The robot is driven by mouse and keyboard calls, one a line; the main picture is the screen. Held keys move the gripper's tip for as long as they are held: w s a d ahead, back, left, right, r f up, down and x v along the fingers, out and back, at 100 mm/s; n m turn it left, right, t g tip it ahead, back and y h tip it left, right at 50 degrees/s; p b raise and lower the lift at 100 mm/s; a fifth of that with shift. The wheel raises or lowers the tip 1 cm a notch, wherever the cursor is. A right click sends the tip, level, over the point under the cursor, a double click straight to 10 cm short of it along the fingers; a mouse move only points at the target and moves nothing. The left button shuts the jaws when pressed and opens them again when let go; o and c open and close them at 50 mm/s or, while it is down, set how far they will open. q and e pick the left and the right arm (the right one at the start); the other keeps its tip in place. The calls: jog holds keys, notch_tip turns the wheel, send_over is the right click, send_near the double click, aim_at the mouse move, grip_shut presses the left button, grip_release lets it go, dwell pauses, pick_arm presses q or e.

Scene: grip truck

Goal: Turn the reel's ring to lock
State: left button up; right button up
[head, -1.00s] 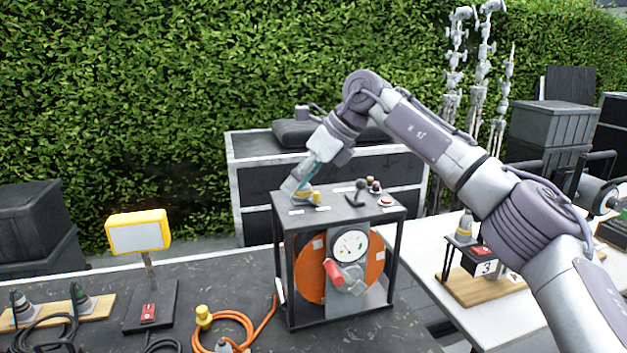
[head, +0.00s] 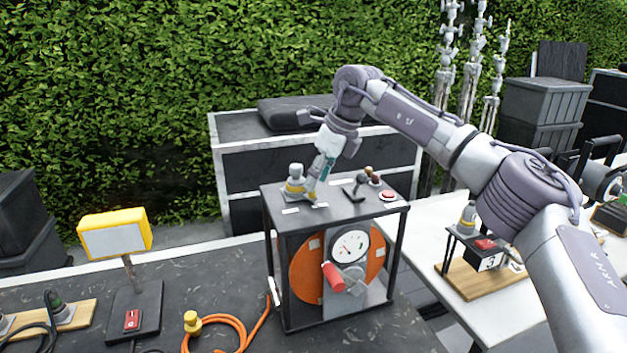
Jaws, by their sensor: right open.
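The reel (head: 307,275) is an orange drum in a black frame on the dark table, with a round gauge (head: 350,246) and a red-gripped crank (head: 334,277) in front. On its top panel, at the left, a grey plug (head: 296,172) stands upright with a yellow ring (head: 293,190) around its base. My right gripper (head: 313,191) is open, pointing down just right of the ring. Its fingers are small here, and I cannot tell whether they touch the ring. My left gripper is out of view.
The panel also carries a black lever (head: 358,186), small knobs and a red button (head: 388,195). A yellow lamp (head: 115,234), a red switch (head: 132,320) and an orange cable (head: 235,325) are at the left. A white table (head: 445,300) is at the right.

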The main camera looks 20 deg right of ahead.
jog(key=shift+w+a+f, duration=0.1)
jog(key=shift+a+f, duration=0.1)
jog(key=shift+f, duration=0.25)
jog(key=shift+a+f, duration=0.1)
jog(key=shift+f, duration=0.15)
jog(key=shift+w+a+f, duration=0.1)
jog(key=shift+f, duration=0.25)
jog(key=c, duration=0.7)
grip_shut()
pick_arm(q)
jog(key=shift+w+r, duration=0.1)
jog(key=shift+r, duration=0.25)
